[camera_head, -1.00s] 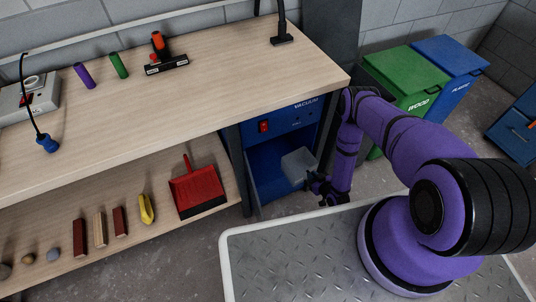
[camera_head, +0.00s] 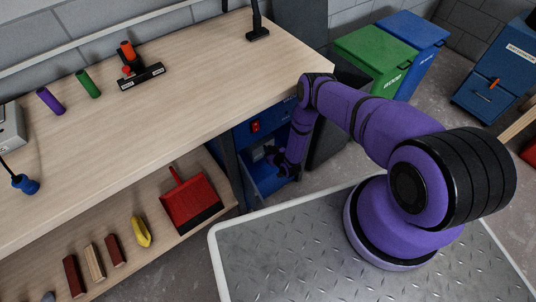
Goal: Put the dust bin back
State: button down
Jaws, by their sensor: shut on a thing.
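The blue vacuum unit (camera_head: 262,176) stands under the right end of the workbench, with a red switch on its upper panel and an open bay below. My gripper (camera_head: 274,156) is at the mouth of this bay, shut on the dust bin (camera_head: 258,154). Only a small pale grey part of the bin shows, inside the shadowed bay. The rest is hidden by my gripper and the dark interior, so I cannot tell how deep it sits or whether it touches the back.
The bench top (camera_head: 190,95) and its leg (camera_head: 230,165) are close to my arm. A red dustpan (camera_head: 190,200) lies on the lower shelf. Green (camera_head: 375,62) and blue (camera_head: 415,35) bins stand behind my arm. My platform lies in front.

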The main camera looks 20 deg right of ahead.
jog(key=shift+w+a+f, duration=0.1)
jog(key=shift+w+f, duration=0.05)
jog(key=shift+f, duration=0.75)
jog(key=shift+w+a+f, duration=0.1)
jog(key=shift+f, duration=0.8)
jog(key=c, duration=1.1)
grip_release()
jog(key=shift+s, duration=0.1)
jog(key=v, duration=1.2)
jog(key=shift+r, duration=0.1)
